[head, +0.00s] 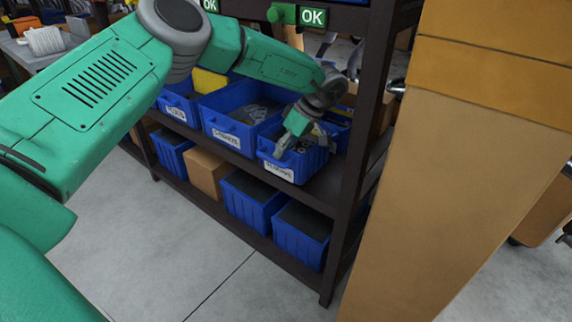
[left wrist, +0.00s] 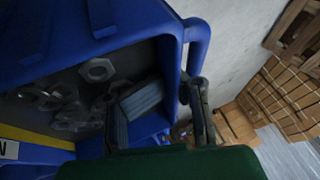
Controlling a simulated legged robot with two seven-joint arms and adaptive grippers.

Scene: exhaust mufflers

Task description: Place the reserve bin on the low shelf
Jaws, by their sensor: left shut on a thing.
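The blue bin with a white label (head: 280,171), its lettering too small to read surely, is at the front right of the shelf's middle board (head: 327,184). My left gripper (head: 291,146) reaches down over it and is shut on its front wall. In the left wrist view, the fingers (left wrist: 163,108) straddle the bin's blue rim (left wrist: 172,55), one inside and one outside. Several metal nuts (left wrist: 97,70) lie inside the bin. Whether the bin touches the board is unclear. The low shelf (head: 215,208) is below. My right gripper is not in view.
Two labelled blue bins (head: 228,138) stand left of the held bin. Blue bins (head: 300,238) and a cardboard box (head: 204,172) fill much of the low shelf. A dark upright (head: 352,160) and a tall tan column (head: 455,170) stand to the right.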

